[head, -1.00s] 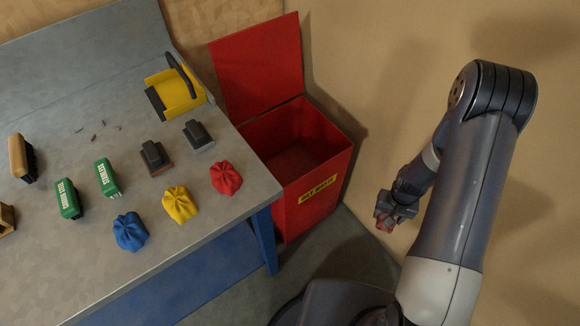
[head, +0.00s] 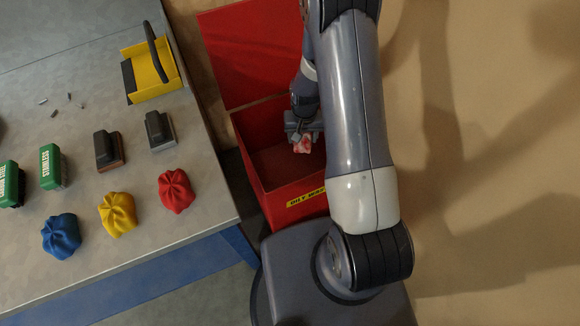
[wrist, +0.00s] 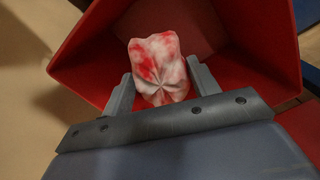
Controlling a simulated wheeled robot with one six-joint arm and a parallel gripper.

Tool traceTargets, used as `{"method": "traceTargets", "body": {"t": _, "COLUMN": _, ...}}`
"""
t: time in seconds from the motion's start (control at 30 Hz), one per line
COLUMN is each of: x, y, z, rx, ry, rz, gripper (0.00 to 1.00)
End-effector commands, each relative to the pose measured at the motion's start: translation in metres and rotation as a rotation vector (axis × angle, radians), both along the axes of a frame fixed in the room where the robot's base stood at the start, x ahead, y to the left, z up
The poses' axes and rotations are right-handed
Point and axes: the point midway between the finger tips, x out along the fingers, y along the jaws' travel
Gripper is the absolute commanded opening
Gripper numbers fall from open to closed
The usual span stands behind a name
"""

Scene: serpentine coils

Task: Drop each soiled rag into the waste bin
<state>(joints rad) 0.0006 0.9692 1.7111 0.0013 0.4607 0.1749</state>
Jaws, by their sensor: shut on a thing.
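My gripper (head: 304,134) is shut on a white rag with red stains (head: 303,145) and holds it over the open top of the red waste bin (head: 255,175). In the wrist view the stained rag (wrist: 158,62) sits between the two fingers, with the bin's walls (wrist: 85,62) around and below it. The bin's floor is partly hidden by the rag and gripper. A red rag (head: 176,191), a yellow rag (head: 117,214) and a blue rag (head: 61,236) lie bunched along the near edge of the bench; no stains show on them.
The bin's red lid (head: 240,60) stands open at its back. A tan wall is at right.

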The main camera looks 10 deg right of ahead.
Motion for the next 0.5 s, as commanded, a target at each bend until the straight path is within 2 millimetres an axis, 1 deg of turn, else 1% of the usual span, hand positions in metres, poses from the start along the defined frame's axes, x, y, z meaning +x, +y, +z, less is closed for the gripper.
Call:
{"method": "traceTargets", "body": {"t": 0.03, "x": 0.008, "y": 0.0, "z": -0.011, "rx": 0.0, "ry": -0.007, "rz": -0.036, "gripper": 0.39}}
{"method": "traceTargets", "body": {"t": 0.07, "x": 0.011, "y": 0.0, "z": -0.011, "rx": 0.0, "ry": -0.007, "rz": -0.059, "gripper": 0.39}}
{"method": "traceTargets", "body": {"t": 0.3, "x": 0.033, "y": 0.0, "z": -0.003, "rx": 0.0, "ry": -0.007, "rz": -0.244, "gripper": 0.39}}
{"method": "traceTargets", "body": {"t": 0.5, "x": 0.041, "y": 0.0, "z": 0.007, "rx": 0.0, "ry": -0.003, "rz": -0.359, "gripper": 0.39}}
